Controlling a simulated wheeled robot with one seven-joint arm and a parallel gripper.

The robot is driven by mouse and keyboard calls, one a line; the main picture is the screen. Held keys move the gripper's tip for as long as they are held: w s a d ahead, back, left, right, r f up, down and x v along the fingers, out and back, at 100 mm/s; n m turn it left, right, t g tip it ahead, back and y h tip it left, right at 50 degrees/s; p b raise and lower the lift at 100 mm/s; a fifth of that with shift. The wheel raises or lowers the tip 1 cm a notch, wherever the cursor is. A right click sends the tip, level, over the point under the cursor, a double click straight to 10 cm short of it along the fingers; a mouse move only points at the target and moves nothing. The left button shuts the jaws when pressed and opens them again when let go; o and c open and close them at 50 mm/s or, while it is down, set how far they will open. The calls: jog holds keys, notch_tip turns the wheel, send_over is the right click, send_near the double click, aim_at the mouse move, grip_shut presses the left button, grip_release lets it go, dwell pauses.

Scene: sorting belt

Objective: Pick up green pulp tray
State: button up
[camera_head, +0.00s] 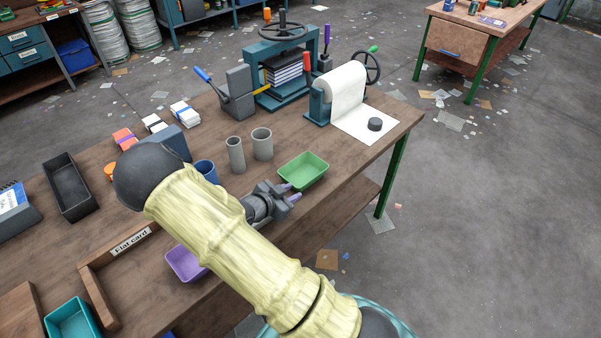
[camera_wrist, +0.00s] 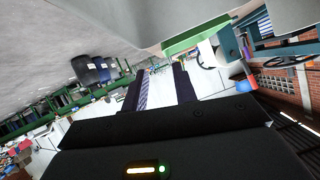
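The green pulp tray (camera_head: 303,170) is a shallow, empty rectangular tray on the wooden bench, near its front edge. In the wrist view, my gripper (camera_wrist: 160,75) shows a clear gap with nothing between the fingers. A green strip that looks like the tray (camera_wrist: 197,37) lies above and right of the fingertips there, outside the gap. I cannot tell whether a finger touches the tray.
Two grey cylinders (camera_head: 262,144) stand behind and left of the green tray. A paper roll press (camera_head: 346,90) stands behind it to the right. A purple tray (camera_head: 186,263) and a teal tray (camera_head: 73,321) lie left, partly beyond my arm.

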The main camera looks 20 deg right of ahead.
aim_at(305, 185)
jog(key=shift+w+d+m+h, duration=0.25)
jog(key=shift+m+h, duration=0.05)
jog(key=shift+h, duration=0.1)
jog(key=shift+f+b, duration=0.55)
jog(key=shift+b, duration=0.05)
jog(key=shift+x, duration=1.1)
jog(key=shift+w, duration=0.1)
jog(key=p+x, duration=0.1)
jog(key=x, duration=0.4)
jog(key=shift+w+d+p, duration=0.2)
jog(key=shift+d+p, duration=0.05)
jog(key=shift+p, duration=0.05)
jog(key=shift+a, duration=0.1)
jog(key=shift+w+a, duration=0.1)
jog(key=shift+a, duration=0.05)
